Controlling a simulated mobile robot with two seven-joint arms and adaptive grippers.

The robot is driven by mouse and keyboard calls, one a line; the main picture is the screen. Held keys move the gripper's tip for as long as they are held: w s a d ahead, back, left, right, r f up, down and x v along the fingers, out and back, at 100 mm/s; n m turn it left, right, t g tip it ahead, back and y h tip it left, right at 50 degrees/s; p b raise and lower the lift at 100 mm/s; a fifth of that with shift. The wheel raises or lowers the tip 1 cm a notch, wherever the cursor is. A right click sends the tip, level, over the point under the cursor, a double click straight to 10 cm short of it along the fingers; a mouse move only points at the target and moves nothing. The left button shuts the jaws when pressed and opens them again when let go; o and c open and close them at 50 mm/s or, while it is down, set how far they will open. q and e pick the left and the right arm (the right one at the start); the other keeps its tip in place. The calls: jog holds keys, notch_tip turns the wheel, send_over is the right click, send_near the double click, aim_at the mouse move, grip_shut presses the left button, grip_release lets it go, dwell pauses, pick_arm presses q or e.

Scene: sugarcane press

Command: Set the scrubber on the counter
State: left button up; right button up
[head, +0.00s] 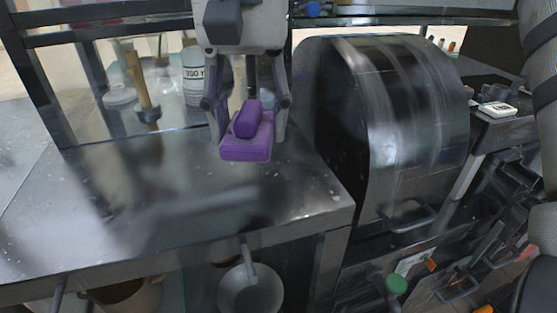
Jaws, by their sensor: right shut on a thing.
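The purple scrubber (247,145) has a block-like base with a raised handle on top. My right gripper (246,108) is shut on the scrubber, with a finger at each side of its handle. The scrubber is over the back part of the dark metal counter (170,210). I cannot tell whether its underside touches the counter or is a little above it. My left gripper does not show.
A large rounded metal machine (400,130) stands right of the counter. Behind the counter are a white bottle (193,75) and a wooden-handled tool (140,85). A pan (250,290) is below the front edge. The counter's left and front are clear.

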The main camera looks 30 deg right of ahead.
send_over(283, 181)
jog(key=f, duration=0.5)
jog(key=shift+a+f, duration=0.15)
jog(key=shift+a, duration=0.2)
jog(key=shift+d+f, duration=0.2)
jog(key=shift+f, duration=0.8)
jog(key=shift+d+f, duration=0.15)
jog(key=shift+f, duration=0.8)
jog(key=shift+f, duration=0.15)
jog(key=o, duration=1)
jog(key=shift+o, duration=0.2)
notch_tip(283, 181, up, 12)
